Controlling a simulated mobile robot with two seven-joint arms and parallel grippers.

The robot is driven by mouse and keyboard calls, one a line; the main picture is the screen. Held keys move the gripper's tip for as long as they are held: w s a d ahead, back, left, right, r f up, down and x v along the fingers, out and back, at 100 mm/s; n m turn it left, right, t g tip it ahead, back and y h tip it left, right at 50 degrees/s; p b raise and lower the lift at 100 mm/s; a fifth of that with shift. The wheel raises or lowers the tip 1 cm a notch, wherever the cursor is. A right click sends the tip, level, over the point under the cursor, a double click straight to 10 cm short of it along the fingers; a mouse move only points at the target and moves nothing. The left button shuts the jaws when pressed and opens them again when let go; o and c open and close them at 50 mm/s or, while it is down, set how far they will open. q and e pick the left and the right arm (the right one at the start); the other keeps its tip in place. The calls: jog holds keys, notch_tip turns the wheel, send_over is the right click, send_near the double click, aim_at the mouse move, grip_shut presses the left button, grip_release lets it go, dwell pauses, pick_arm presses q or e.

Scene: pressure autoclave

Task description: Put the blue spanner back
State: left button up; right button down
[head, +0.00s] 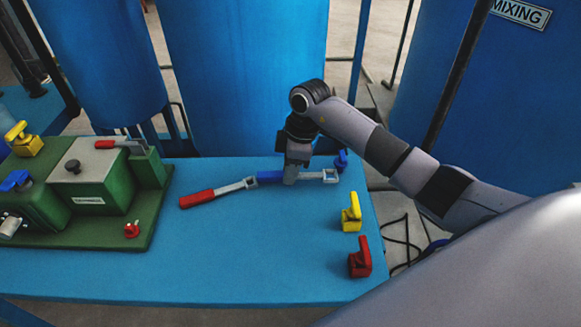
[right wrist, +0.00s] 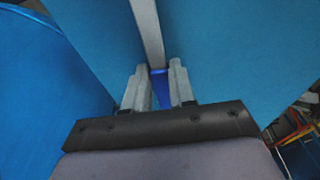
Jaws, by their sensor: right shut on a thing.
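The blue spanner (head: 270,176) has a blue handle at its left and a silver end to the right. It lies roughly level near the back edge of the blue table (head: 250,260); I cannot tell whether it touches the top. My right gripper (head: 291,176) is shut on it. In the right wrist view, the blue handle (right wrist: 159,77) shows between the fingers (right wrist: 160,92), with a silver shaft running up. A red-handled spanner (head: 197,199) lies to the left, its silver end close to the blue handle. My left gripper is not in view.
Blue (head: 341,160), yellow (head: 352,213) and red (head: 360,258) holders stand along the table's right side. A green machine (head: 95,190) with coloured levers fills the left. Large blue tanks (head: 245,70) stand behind. The front middle of the table is clear.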

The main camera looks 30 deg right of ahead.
aim_at(301, 175)
jog(key=shift+f, duration=0.3)
jog(key=c, duration=0.9)
grip_release()
jog(key=shift+c, duration=0.2)
notch_tip(301, 175, up, 13)
jog(key=s+d+p, duration=0.1)
jog(key=d, duration=0.1)
jog(key=shift+f, duration=0.1)
